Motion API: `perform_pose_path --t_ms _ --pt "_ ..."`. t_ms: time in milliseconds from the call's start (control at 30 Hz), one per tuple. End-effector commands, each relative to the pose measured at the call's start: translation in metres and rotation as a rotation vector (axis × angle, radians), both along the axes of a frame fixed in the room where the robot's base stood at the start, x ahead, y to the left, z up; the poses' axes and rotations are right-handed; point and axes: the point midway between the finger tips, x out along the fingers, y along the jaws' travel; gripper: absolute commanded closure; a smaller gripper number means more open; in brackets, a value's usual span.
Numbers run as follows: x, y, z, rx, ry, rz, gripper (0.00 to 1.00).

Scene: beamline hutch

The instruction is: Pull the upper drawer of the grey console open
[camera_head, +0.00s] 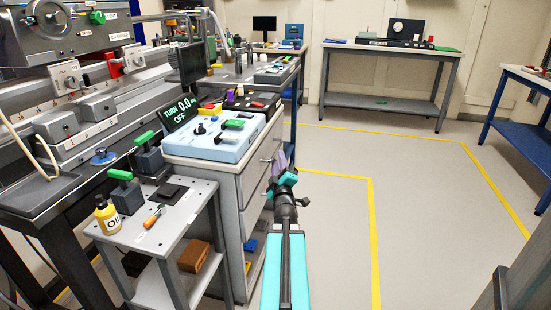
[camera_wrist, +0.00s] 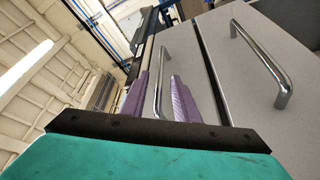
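The grey console (camera_head: 235,180) stands left of centre in the head view, with drawer fronts facing right. In the wrist view, turned on its side, the upper drawer front (camera_wrist: 188,62) is the nearer-left panel, with a chrome bar handle (camera_wrist: 160,80). The lower drawer's handle (camera_wrist: 262,65) is at the right. My gripper (camera_wrist: 163,78) has its purple fingers apart, one on each side of the upper handle. Contact with the bar cannot be told. In the head view my gripper (camera_head: 289,155) is beside the console's upper front. The upper drawer looks closed.
A blue control box (camera_head: 215,138) sits on the console top. A small side table (camera_head: 160,220) with an oil bottle (camera_head: 107,214) stands in front of it. Open floor (camera_head: 335,230) with yellow lines lies to the right. Benches stand at the back and right.

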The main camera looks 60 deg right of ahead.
Motion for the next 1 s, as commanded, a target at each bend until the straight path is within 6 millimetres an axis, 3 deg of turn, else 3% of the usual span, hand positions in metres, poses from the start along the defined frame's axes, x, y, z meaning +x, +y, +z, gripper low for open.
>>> perform_pose_path --t_ms 200,700,1000 --pt "0.001 -0.002 -0.002 -0.001 -0.002 -0.002 0.72" --pt "0.028 -0.038 0.009 0.0 0.0 -0.002 0.72" --pt "0.033 -0.046 0.012 0.0 0.0 -0.002 0.72"
